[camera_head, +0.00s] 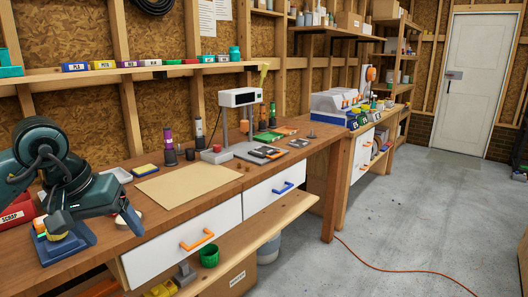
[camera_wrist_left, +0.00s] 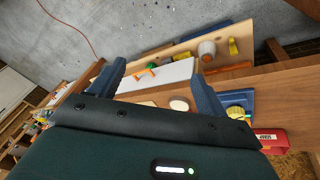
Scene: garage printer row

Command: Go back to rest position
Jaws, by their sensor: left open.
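My left gripper (camera_head: 96,222) is at the left end of the wooden workbench, over or near its front edge. Its two dark blue fingers are spread apart. They also show in the left wrist view (camera_wrist_left: 157,87), with nothing held between them. The wrist view looks past the fingers toward the bench's drawer fronts and lower shelf. The dark, bent arm comes in from the left and hides part of the bench top. My right gripper is in neither view.
A blue holder with a yellow top (camera_head: 62,240) and a red scrap bin (camera_head: 14,218) stand close to my left gripper. A tan mat (camera_head: 188,184) lies on the bench. Orange (camera_head: 197,240) and blue (camera_head: 283,188) drawer handles stick out. Grey floor (camera_head: 420,215) lies open at right, crossed by an orange cable.

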